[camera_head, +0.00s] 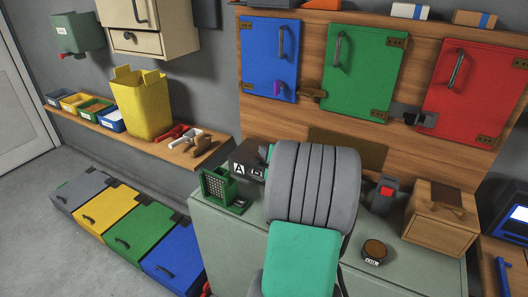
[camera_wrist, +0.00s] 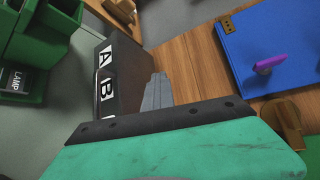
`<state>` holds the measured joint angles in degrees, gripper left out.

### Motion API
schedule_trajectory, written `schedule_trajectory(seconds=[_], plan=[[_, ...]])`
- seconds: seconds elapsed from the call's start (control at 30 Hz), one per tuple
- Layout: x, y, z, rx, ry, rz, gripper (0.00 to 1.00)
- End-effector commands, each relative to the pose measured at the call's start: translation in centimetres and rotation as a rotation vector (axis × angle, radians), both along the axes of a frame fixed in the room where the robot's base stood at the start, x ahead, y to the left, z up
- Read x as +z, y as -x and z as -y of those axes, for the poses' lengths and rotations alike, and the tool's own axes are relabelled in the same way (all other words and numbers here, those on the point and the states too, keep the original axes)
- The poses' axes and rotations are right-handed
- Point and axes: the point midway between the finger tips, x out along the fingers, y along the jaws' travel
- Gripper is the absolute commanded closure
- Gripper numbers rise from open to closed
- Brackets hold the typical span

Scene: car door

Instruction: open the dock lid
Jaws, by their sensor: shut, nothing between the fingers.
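A dark box with white letter labels (camera_head: 243,157) stands on the grey-green cabinet; I take it to be the dock, but no label names it. It also shows in the wrist view (camera_wrist: 120,80), tilted in the picture, with A and B labels on one side. My gripper (camera_wrist: 157,90) is shut and empty, its grey fingers just right of the box; I cannot tell whether they touch it. In the head view my arm hides the fingers and part of the box. I cannot make out the lid's edge or handle.
A green crate (camera_head: 217,187) stands left of the dark box; it also shows in the wrist view (camera_wrist: 38,50). Blue (camera_head: 268,55), green (camera_head: 362,72) and red (camera_head: 478,92) wall doors are shut. A wooden box (camera_head: 438,215) and a round dark-topped item (camera_head: 374,252) are at right.

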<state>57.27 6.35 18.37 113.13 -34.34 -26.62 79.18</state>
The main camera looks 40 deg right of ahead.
Motion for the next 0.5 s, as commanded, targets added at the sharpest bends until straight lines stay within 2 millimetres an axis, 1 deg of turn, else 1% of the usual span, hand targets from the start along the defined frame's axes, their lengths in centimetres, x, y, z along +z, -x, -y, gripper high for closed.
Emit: schedule_trajectory(seconds=[0.4,0.43,0.5], plan=[[0.00,0.00,0.00,0.000,0.000,0.000,1.00],[0.00,0.00,0.00,0.000,0.000,0.000,0.99],[0.00,0.00,0.00,0.000,0.000,0.000,0.94]])
